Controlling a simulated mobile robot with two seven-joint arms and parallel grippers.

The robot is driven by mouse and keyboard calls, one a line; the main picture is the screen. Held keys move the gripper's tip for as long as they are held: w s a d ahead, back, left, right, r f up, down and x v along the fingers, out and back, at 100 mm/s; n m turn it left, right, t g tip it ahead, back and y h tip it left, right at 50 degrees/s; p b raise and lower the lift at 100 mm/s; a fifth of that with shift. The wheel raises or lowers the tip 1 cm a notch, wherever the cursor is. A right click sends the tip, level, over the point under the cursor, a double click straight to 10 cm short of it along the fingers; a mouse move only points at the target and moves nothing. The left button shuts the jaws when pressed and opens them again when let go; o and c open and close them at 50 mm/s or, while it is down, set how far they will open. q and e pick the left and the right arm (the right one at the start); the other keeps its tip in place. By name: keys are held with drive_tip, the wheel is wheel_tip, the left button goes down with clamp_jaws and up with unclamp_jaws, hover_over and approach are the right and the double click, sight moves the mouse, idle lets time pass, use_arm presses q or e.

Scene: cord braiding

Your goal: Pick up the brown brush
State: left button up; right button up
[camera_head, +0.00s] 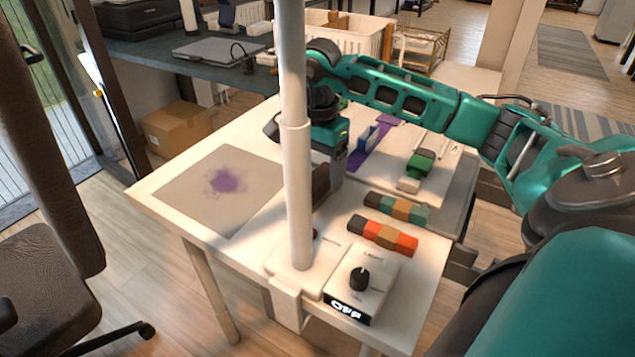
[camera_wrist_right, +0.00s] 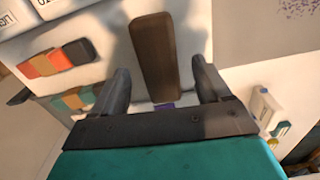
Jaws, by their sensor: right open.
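The brown brush (camera_wrist_right: 155,55) shows in the right wrist view as a long brown block. It lies between the two dark fingers of my right gripper (camera_wrist_right: 160,70), with a gap on each side. A small purple patch shows near its lower end. In the head view my right gripper (camera_head: 328,187) points down at the white table, just right of a white post. The post hides part of it there, and I cannot clearly tell the brush from the dark fingers. My left gripper is not in view.
The white post (camera_head: 293,150) rises from the table's front. A box with a knob (camera_head: 360,290) reads OFF. Two multicoloured block rows (camera_head: 382,236) and a green block (camera_head: 420,164) lie to the right. A sheet with a purple stain (camera_head: 195,205) lies left.

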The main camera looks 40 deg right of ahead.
wheel_tip(320, 180, down, 3)
drive_tip(key=shift+r, duration=0.1)
drive_tip(key=shift+c, duration=0.4)
drive_tip(key=c, duration=1)
drive_tip(key=shift+r, duration=0.15)
